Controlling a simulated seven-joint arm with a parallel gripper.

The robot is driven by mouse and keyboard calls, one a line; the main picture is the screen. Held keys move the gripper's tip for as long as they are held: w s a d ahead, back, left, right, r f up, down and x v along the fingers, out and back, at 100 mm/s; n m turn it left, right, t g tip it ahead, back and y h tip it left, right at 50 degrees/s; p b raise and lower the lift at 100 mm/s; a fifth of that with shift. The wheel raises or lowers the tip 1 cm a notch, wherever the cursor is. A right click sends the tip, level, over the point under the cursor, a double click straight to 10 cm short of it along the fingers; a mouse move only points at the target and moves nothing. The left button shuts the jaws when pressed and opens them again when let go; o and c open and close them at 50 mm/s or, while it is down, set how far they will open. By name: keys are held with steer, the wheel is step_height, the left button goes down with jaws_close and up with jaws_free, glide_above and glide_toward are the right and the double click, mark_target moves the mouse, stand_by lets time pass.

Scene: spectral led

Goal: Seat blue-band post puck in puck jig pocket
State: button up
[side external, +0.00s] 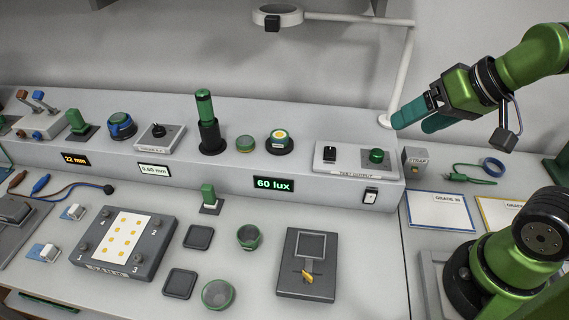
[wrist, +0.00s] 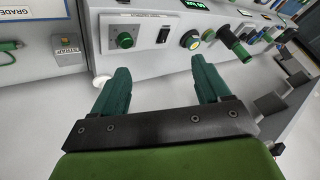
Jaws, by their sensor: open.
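My gripper (side external: 420,117) is raised at the upper right in the side view, above the right end of the grey raised shelf, far from the pucks. In the wrist view its two teal fingers (wrist: 158,78) are spread with nothing between them. A round piece with a blue band (side external: 122,126) and a green top sits at the left of the shelf; I cannot tell surely that it is the blue-band post puck. A dark block (side external: 296,284) with a square recess and a yellow tab lies on the front table and looks like the puck jig. The recess looks empty.
On the shelf stand a tall green cylinder (side external: 205,108), a yellow-topped round piece (side external: 279,140) and a switch panel (side external: 352,160). Two green-rimmed cups (side external: 218,294) and dark square pads (side external: 180,283) lie in front. A lamp arm (side external: 405,70) rises beside my gripper.

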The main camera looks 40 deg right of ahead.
steer(key=n+g+h, duration=0.2)
steer(key=n+g, duration=0.1)
steer(key=n, duration=0.1)
glide_above(280, 135)
steer(key=s, duration=0.6)
steer(key=x, duration=1.6)
steer(key=c, duration=1.2)
